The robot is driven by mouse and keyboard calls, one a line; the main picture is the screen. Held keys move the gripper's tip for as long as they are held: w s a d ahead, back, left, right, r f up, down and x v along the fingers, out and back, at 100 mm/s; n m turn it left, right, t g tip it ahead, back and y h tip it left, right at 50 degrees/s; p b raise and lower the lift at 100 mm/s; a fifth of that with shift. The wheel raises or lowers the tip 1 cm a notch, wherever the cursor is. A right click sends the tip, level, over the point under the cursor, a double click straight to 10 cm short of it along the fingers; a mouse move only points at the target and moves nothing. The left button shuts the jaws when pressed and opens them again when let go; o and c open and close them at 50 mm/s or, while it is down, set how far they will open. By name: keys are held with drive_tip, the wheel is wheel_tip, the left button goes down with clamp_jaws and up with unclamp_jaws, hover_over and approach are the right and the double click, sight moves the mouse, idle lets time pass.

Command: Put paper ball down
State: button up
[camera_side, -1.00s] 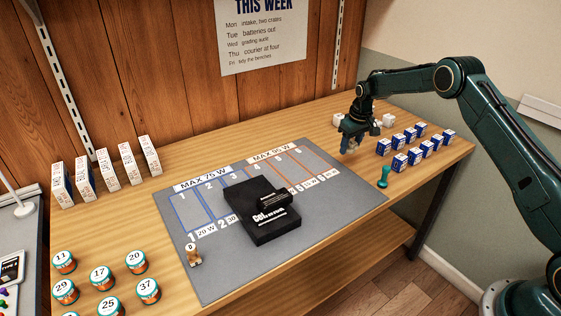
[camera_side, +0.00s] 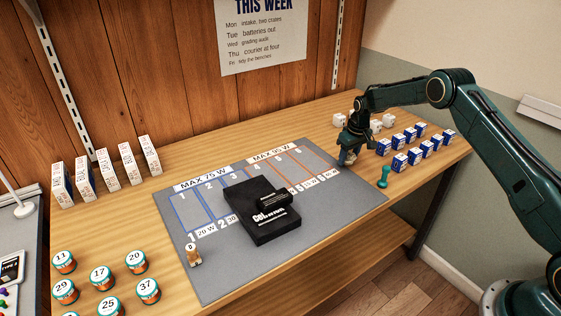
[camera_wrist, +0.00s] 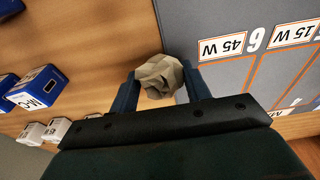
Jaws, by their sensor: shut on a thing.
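The paper ball (camera_wrist: 160,77) is a crumpled beige lump. It sits between the two fingers of my gripper (camera_wrist: 163,90) in the wrist view, and the fingers are shut on it. In the side view my gripper (camera_side: 349,157) points down close to the wooden table, just right of the grey mat's far right corner. Some of the ball (camera_side: 345,159) shows low between the fingers there. I cannot tell whether the ball touches the table.
The grey mat (camera_side: 210,278) with numbered slots carries a black box (camera_side: 262,212). A teal pawn-like piece (camera_side: 383,178) stands in front of my gripper. Blue-and-white boxes (camera_side: 400,162) stand to the right. White cubes (camera_side: 376,127) stand behind. Bare wood (camera_wrist: 85,50) lies beside the mat.

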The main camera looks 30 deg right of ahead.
sight(353, 157)
drive_tip(key=shift+f, duration=0.3)
drive_tip(key=o, duration=0.9)
drive_tip(key=shift+r, duration=0.1)
drive_tip(key=r, duration=0.4)
drive_tip(key=s+r, duration=0.1)
drive_tip(key=r, duration=0.7)
drive_tip(key=shift+s+r, duration=0.3)
drive_tip(key=shift+s, duration=0.1)
drive_tip(key=shift+a, duration=0.1)
